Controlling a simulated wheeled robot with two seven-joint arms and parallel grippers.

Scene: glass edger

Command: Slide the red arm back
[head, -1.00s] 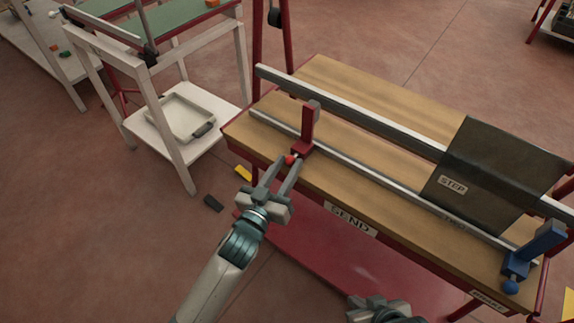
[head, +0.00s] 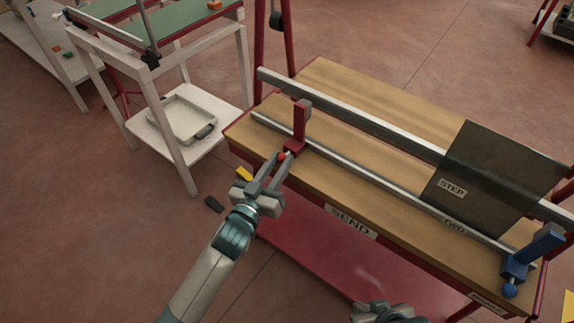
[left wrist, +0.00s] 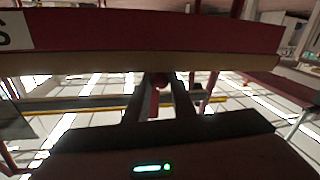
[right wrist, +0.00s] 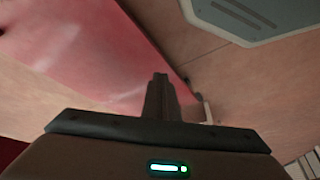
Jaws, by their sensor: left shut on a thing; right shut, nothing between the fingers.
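The red arm (head: 301,122) stands upright on the near metal rail of the wooden-topped table, towards its left end. A short rod with a red knob (head: 282,156) sticks out from its base towards me. My left gripper (head: 276,170) is shut on this red knob at the table's near edge. In the left wrist view the knob (left wrist: 160,79) shows between the fingertips. My right gripper (right wrist: 160,85) is shut and empty, low in front of the table; only its top shows at the bottom of the head view (head: 378,312).
A blue arm (head: 535,250) sits at the rail's right end. A dark plate marked STEP (head: 490,165) leans across the rails on the right. A white cart with a tray (head: 182,118) stands left.

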